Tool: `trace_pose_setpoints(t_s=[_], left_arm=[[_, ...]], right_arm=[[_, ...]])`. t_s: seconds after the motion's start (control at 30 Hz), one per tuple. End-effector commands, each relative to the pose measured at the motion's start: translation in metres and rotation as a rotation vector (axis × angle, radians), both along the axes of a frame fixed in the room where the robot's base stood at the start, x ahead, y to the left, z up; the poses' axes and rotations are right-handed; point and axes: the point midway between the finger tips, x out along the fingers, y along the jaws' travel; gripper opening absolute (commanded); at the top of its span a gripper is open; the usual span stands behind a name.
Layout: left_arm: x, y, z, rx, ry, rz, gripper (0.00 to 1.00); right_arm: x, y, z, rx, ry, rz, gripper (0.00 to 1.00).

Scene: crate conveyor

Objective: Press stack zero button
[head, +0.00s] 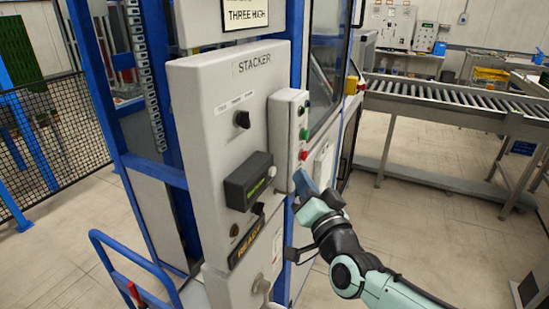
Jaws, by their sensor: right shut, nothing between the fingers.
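The grey panel marked STACKER (190,95) stands upright in the middle. A dark box with a small lit display (238,187) sticks out from it. Below the box are a small dark knob or button (258,208) and a round brownish button (234,230); I cannot read which control is the stack zero one. A narrow side box (283,140) carries green and red buttons (303,134). My right gripper (304,182) is shut and empty, just right of the display box and below the red button. I cannot tell whether it touches anything. My left gripper is out of view.
A black selector switch (242,119) sits higher on the panel. A READY plate (246,242) is below. A blue rail (130,250) stands at lower left. A roller conveyor (450,98) runs behind at right, with clear floor before it.

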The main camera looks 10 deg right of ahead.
Motion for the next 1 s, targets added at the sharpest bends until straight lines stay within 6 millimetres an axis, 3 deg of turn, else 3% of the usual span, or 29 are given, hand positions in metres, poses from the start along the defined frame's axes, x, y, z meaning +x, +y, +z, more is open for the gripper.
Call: trace_pose_setpoints(t_s=[0.3,1.0], left_arm=[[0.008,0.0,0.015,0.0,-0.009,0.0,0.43],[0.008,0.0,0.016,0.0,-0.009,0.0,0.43]], right_arm=[[0.015,0.021,0.0,0.001,0.001,-0.001,0.0],[0.016,0.022,0.0,-0.001,0.0,-0.002,0.0]])
